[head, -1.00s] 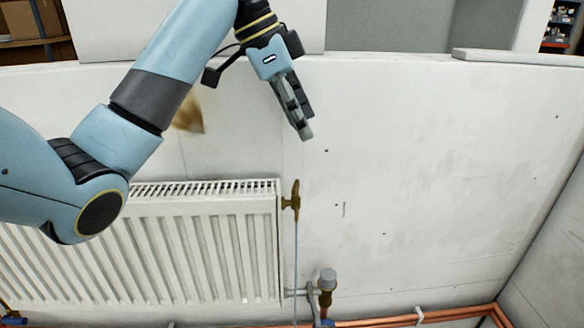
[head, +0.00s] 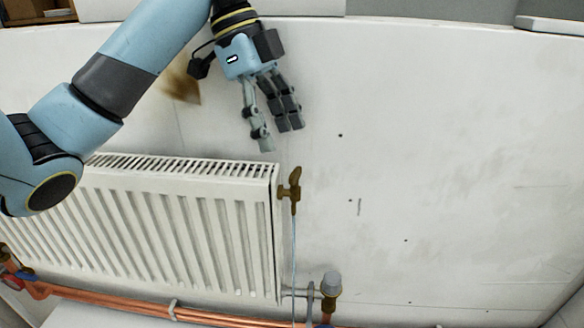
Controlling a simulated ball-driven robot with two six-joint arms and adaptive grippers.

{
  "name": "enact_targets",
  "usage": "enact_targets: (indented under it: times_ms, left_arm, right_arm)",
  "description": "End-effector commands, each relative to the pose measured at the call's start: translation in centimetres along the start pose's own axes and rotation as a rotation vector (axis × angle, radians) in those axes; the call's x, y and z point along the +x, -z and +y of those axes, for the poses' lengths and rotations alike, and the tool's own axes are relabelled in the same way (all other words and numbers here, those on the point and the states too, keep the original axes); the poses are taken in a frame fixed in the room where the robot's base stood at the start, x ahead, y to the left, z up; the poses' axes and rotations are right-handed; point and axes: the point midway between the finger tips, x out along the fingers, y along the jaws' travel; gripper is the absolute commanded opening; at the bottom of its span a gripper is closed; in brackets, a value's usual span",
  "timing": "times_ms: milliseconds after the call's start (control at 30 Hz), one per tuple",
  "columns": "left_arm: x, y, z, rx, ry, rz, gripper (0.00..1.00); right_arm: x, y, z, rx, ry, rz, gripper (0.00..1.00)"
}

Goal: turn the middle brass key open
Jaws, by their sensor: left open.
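A brass key (head: 295,190) sticks out from the upper right end of the white radiator (head: 180,230) in the head view. Its flat handle stands upright. A thin pale blue streak hangs straight down below it. My left gripper (head: 275,143) is open and empty, its fingers pointing down, a little above and to the left of the key and apart from it. No other brass key can be made out for sure. My right gripper is not in view.
A grey-capped valve (head: 331,285) stands at the radiator's lower right. Copper pipes (head: 130,303) run along the bottom, with red and blue handles at the far left.

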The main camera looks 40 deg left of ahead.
Motion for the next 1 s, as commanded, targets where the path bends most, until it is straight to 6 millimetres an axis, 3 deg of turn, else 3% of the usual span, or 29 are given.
enact_targets:
  times_ms: [100, 300, 700, 1000]
  left_arm:
    - [2.9, -0.1, 0.1, -0.001, -0.003, 0.003, 0.60]
    - [5.7, 0.0, 0.1, -0.001, -0.002, 0.002, 0.60]
    - [6.6, 0.0, 0.0, 0.000, 0.000, 0.000, 0.60]
    - [6.6, 0.0, 0.0, -0.001, 0.000, 0.000, 0.23]
  right_arm:
    - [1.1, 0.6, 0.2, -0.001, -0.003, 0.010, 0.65]
    - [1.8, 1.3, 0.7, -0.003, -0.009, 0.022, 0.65]
    - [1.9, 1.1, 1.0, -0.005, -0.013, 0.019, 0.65]
    - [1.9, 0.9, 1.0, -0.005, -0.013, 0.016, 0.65]
